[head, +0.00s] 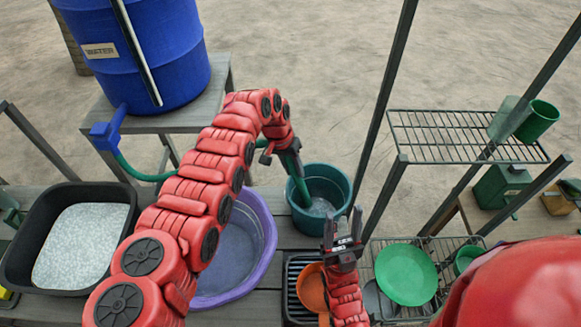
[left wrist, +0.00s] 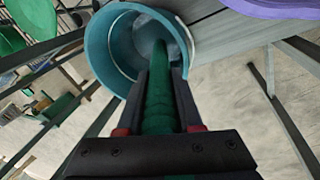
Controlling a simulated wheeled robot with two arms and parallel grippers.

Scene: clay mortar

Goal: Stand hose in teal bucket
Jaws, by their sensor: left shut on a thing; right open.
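The teal bucket (head: 338,178) stands on the bench right of the purple basin and holds some water. My left gripper (head: 291,158) is shut on the green hose (head: 299,184) above the bucket's left rim. The hose's lower end points down into the bucket's mouth. In the left wrist view the hose (left wrist: 160,105) runs between the fingers (left wrist: 160,112) into the bucket (left wrist: 97,48); whether its tip touches the bottom I cannot tell. My right gripper (head: 343,228) is open and empty, just in front of the bucket's right side.
A blue water barrel (head: 150,60) on a stand has a blue tap (head: 104,134) that the hose joins. A purple basin (head: 262,215), a black tub (head: 20,262), an orange bowl (head: 312,290) and a green plate (head: 405,274) lie around. A wire shelf (head: 465,135) rises at right.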

